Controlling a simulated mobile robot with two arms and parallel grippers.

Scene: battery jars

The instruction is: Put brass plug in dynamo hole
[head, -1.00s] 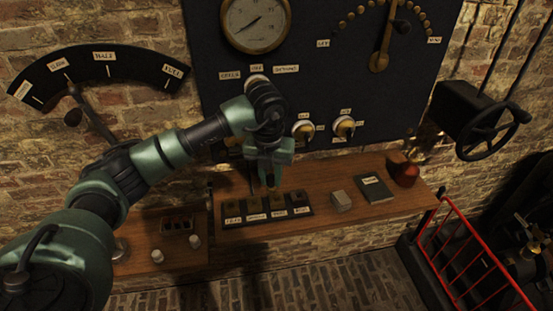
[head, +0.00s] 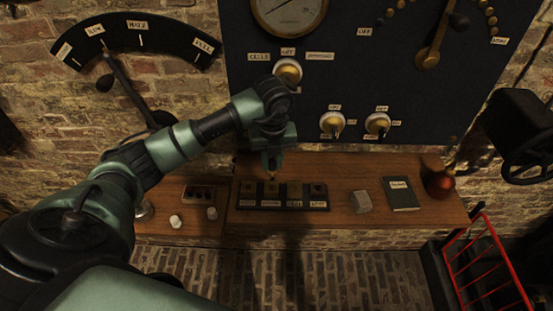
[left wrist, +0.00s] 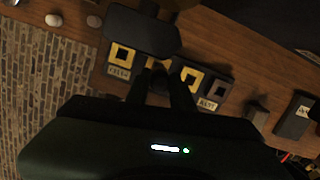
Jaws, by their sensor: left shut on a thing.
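The black socket block (head: 283,206) lies on the wooden shelf with a row of square brass-rimmed holes and a small label before each. My left gripper (head: 271,168) hangs over the block, around its second hole from the left. It is shut on the brass plug (head: 271,177), a small brass tip showing below the jaws. In the left wrist view the two dark fingers (left wrist: 160,82) cover the second hole, and the plug is too dark there to make out. The dynamo label is too blurred to read surely. I cannot tell whether the plug touches the block. My right gripper is out of view.
The shelf (head: 345,170) also carries a small grey block (head: 361,202), a dark book (head: 400,194) and a reddish round thing (head: 440,184) at right. White knobs (head: 176,221) stand left. The dark panel (head: 350,75) with brass knobs rises behind. A red railing (head: 487,268) stands at right.

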